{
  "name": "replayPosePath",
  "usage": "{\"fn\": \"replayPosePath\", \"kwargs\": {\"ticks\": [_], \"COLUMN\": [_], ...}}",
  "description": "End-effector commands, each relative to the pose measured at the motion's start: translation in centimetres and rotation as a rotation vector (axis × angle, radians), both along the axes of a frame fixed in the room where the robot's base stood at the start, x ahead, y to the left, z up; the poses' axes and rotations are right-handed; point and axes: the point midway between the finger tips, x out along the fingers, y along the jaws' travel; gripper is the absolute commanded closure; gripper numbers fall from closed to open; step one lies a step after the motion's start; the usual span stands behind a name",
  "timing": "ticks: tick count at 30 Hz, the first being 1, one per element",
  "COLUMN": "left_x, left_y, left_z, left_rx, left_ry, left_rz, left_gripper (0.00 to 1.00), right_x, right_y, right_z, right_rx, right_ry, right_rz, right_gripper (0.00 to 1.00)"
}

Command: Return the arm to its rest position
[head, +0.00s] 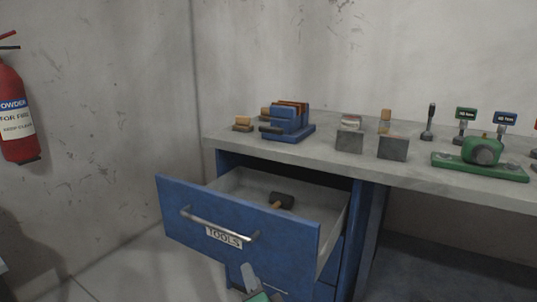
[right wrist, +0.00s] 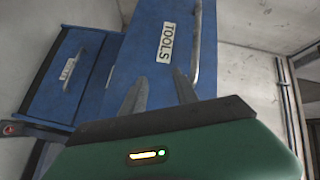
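My right gripper (head: 252,277) shows at the bottom edge of the head view, in front of and below the open drawer. In the right wrist view its two fingers (right wrist: 160,74) stand apart with nothing between them, and they point toward the blue drawer front (right wrist: 150,60). The blue drawer (head: 240,225) labelled TOOLS is pulled out, with a metal handle (head: 218,228). A mallet (head: 282,200) with a dark head and wooden handle lies inside it. My left gripper does not show.
The grey workbench top (head: 410,172) carries a blue block holder (head: 287,123), grey blocks (head: 392,148) and a green device (head: 482,152). A red fire extinguisher (head: 14,115) hangs on the left wall. Floor left of the drawer is clear.

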Motion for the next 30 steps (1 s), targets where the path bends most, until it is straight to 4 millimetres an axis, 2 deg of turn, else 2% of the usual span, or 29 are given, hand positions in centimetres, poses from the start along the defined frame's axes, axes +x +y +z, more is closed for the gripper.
{"fn": "replayPosePath", "kwargs": {"ticks": [5,8,11,14,18,22,23,24,29,30], "left_x": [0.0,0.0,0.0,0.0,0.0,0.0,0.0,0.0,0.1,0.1], "left_y": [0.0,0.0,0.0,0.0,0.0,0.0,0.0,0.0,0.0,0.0], "left_z": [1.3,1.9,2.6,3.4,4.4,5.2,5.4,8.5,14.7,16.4], "left_rx": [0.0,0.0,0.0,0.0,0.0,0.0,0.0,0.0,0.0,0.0], "left_ry": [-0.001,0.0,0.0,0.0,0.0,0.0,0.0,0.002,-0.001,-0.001], "left_rz": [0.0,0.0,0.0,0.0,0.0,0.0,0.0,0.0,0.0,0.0], "left_gripper": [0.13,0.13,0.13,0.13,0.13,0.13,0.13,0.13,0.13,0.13], "right_x": [-1.2,-2.7,-5.1,-8.7,-15.5,-22.2,-23.8,-23.3,-23.2,-23.1], "right_y": [-4.2,-7.2,-10.5,-14.3,-19.5,-23.2,-23.9,-23.6,-23.5,-23.5], "right_z": [-3.6,-6.1,-8.7,-11.2,-13.9,-15.1,-15.2,-12.0,-6.0,-4.3], "right_rx": [-0.27,-0.434,-0.601,-0.766,-0.96,-1.067,-1.084,-1.085,-1.083,-1.083], "right_ry": [0.147,0.251,0.372,0.515,0.729,0.905,0.942,0.929,0.928,0.927], "right_rz": [0.029,0.067,0.123,0.205,0.373,0.55,0.595,0.591,0.589,0.588], "right_gripper": [0.64,0.64,0.64,0.64,0.64,0.64,0.64,0.64,0.64,0.64]}}
